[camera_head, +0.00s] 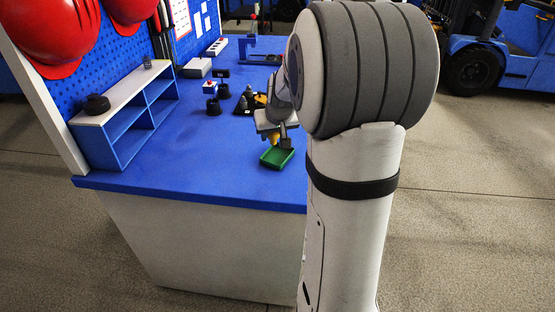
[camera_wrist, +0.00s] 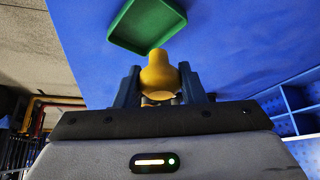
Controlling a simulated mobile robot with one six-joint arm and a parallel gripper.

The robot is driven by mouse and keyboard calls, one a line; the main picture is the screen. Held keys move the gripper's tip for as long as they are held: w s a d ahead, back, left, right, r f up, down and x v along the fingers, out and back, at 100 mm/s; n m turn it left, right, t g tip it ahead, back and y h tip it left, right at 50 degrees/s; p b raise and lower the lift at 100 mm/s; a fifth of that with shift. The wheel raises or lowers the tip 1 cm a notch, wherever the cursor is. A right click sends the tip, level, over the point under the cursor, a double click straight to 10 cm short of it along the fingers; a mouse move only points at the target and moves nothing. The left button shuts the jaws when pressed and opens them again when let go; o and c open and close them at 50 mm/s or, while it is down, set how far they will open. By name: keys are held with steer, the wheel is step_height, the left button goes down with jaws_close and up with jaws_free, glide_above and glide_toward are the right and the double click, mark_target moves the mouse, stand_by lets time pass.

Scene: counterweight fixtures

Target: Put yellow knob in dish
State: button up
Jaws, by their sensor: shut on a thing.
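The yellow knob (camera_wrist: 159,74) is held between the two fingers of my gripper (camera_wrist: 160,88) in the wrist view. In the head view the knob (camera_head: 273,136) shows only as a small patch of yellow beside my gripper (camera_head: 276,138), near the dish. The green dish (camera_head: 277,157) is a shallow rectangular tray on the blue table, just below my gripper in the picture. In the wrist view the green dish (camera_wrist: 122,38) is just past the knob's tip, and its inside looks empty. The gap between knob and dish cannot be judged exactly.
The blue table (camera_head: 200,170) has free room left of the dish. A blue and white shelf (camera_head: 128,121) stands at the left. Black cups (camera_head: 214,107), a black tray (camera_head: 246,109) and a grey box (camera_head: 197,68) sit farther back. My arm hides the table's right side.

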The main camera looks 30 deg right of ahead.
step_height(320, 180, down, 7)
steer(key=shift+f+b, duration=0.15)
steer(key=shift+b, duration=0.35)
